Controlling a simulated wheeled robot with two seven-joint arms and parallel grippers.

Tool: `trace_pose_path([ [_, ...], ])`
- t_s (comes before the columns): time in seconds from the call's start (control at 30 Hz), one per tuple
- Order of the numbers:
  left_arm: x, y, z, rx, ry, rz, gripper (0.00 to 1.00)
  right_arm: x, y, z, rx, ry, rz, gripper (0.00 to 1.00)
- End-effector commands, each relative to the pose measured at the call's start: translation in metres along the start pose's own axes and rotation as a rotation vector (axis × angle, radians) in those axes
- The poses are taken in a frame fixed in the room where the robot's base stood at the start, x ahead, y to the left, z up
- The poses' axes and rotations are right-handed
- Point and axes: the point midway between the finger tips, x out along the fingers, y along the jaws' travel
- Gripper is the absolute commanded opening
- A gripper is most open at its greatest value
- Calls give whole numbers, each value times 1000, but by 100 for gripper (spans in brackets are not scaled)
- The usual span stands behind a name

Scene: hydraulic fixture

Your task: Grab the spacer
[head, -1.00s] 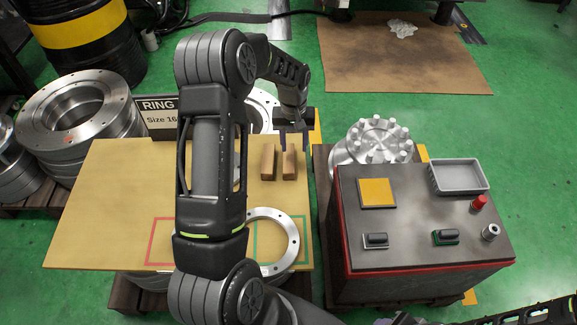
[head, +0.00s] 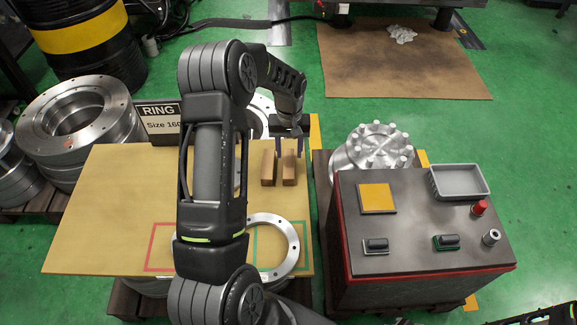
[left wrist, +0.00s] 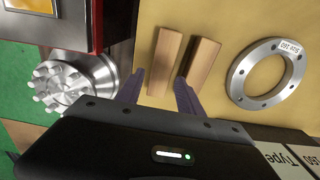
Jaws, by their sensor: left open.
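Two brown wooden blocks, which look like the spacers, lie side by side on the tan board: a left one (head: 268,168) and a right one (head: 289,169). My left gripper (head: 289,146) is open and empty at the far ends of the blocks. In the left wrist view the open fingers (left wrist: 158,90) point at the near end of one block (left wrist: 165,58). One finger lies near the gap between it and the other block (left wrist: 203,62). I cannot tell whether the fingers touch either block. My right gripper is out of view.
A flat ring (head: 290,255) lies on the board; my left arm partly hides it. Another ring (left wrist: 236,80) shows beside the blocks. A ring sign (head: 160,112) stands behind the board. A dark-topped control box (head: 415,215) and a studded metal flange (head: 345,160) are to the right.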

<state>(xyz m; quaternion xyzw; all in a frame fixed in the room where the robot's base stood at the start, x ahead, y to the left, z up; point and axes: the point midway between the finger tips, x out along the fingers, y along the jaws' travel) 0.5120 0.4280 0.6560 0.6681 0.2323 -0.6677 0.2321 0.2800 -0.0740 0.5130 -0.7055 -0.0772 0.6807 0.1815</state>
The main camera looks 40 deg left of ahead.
Motion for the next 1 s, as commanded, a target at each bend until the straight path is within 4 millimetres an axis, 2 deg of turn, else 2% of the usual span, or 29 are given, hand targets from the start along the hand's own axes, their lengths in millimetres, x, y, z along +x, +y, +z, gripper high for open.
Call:
trace_pose_path([
  [0.4, 49, -2, 1, -1, -2, -1, 44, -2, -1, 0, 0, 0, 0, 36],
  [1.0, 51, -2, 0, 0, 0, 0, 44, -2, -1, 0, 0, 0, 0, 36],
])
